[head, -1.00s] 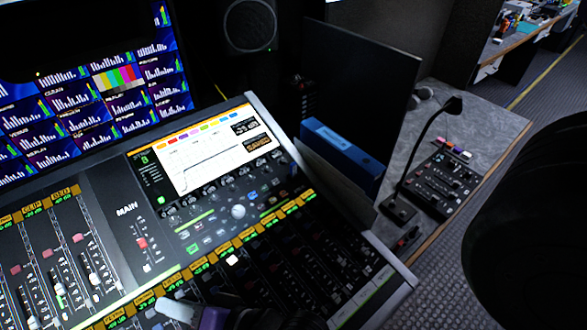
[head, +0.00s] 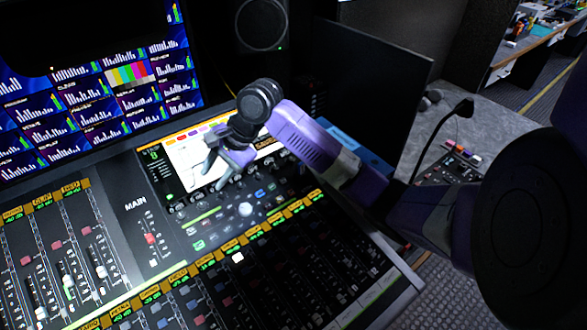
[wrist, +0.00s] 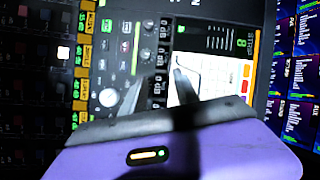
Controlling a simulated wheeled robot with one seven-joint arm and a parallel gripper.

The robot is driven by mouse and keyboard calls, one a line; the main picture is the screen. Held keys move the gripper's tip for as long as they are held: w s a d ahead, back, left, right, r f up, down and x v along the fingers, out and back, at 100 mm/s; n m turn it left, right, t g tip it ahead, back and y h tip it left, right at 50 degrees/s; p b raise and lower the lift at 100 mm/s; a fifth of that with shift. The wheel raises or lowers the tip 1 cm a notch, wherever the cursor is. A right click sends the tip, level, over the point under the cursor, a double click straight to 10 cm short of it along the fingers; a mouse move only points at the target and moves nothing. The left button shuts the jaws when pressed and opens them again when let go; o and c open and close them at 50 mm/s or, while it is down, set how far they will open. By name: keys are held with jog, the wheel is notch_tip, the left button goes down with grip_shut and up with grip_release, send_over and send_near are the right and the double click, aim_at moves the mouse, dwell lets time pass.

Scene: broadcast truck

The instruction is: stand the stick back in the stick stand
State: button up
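I cannot make out the stick or the stick stand in either view. My gripper (head: 213,170) hangs over the screen end of the mixing console, with its fingers pointing down in the head view. In the wrist view, its two grey fingers (wrist: 160,90) are apart and nothing shows between them. Behind them are the console's lit screen and knobs. My purple arm hides part of the console's right side and the desk beyond.
The mixing console (head: 130,222) fills the front, with monitors (head: 80,90) behind it. A blue box (head: 345,138) stands partly hidden behind my arm. A gooseneck microphone (head: 463,107) and a small control panel (head: 450,170) are on the grey side desk (head: 500,115).

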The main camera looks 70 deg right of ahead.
jog(key=s+d+m+g+h, duration=0.2)
jog(key=s+d+g, duration=0.1)
jog(key=s+d, duration=0.6)
jog(key=r+m+g, duration=0.1)
jog(key=m+g, duration=0.2)
send_over(302, 163)
jog(key=shift+s+r, duration=0.1)
jog(key=shift+s, duration=0.15)
notch_tip(302, 163, down, 2)
jog(key=shift+d+f, duration=0.1)
jog(key=shift+f, duration=0.05)
jog(key=shift+w+f+p, duration=0.15)
jog(key=shift+f+p, duration=0.2)
jog(key=shift+f, duration=0.95)
jog(key=shift+w+f+p, duration=0.15)
jog(key=shift+f+p, duration=0.15)
jog(key=shift+f, duration=1)
grip_shut()
